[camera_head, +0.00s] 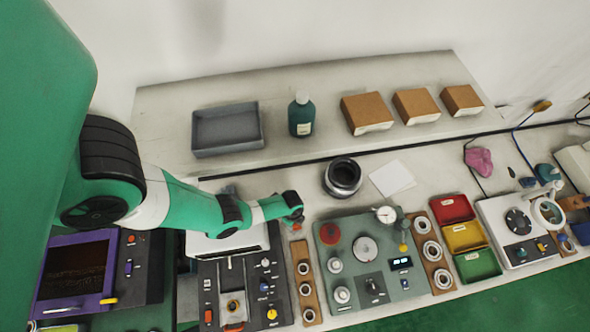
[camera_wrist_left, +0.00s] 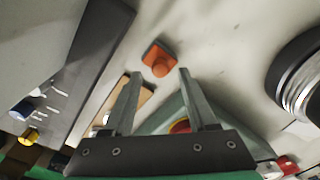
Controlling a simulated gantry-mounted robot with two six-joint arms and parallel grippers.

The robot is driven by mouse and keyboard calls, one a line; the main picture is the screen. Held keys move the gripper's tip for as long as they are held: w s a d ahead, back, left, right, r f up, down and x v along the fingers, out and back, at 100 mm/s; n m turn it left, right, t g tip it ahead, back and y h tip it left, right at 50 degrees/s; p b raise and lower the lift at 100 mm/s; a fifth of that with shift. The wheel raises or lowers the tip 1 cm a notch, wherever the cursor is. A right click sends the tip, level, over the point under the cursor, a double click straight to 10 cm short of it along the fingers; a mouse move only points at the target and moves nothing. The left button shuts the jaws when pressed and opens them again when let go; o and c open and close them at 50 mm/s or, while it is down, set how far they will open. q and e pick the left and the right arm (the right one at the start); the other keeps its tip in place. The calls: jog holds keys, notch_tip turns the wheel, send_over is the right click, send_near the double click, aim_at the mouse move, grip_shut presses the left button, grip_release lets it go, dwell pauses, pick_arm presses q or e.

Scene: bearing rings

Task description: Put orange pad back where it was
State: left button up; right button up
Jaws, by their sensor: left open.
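The orange pad (camera_wrist_left: 157,50), a small block with a round knob on top, lies on the light bench top in the left wrist view. In the head view only a small orange-red bit of it (camera_head: 297,227) shows beside my left gripper (camera_head: 297,214). My left gripper (camera_wrist_left: 160,73) is open and empty, its two fingers apart. The pad appears just beyond the fingertips, roughly centred between them; no contact shows. The exact height of the fingers over it is hard to tell. My right gripper is not in view.
A wooden strip with rings (camera_head: 305,285) and a grey-green panel with dials (camera_head: 365,290) lie close by in front. A dark round ring part (camera_head: 343,177) stands behind, right of the gripper. A black control box (camera_head: 267,262) is to the left. White paper (camera_head: 392,178) lies behind.

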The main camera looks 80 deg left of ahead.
pick_arm(q)
notch_tip(320, 180, up, 5)
jog(key=p, duration=0.3)
jog(key=shift+s+p, duration=0.1)
jog(key=shift+p, duration=0.2)
jog(key=shift+f, duration=0.1)
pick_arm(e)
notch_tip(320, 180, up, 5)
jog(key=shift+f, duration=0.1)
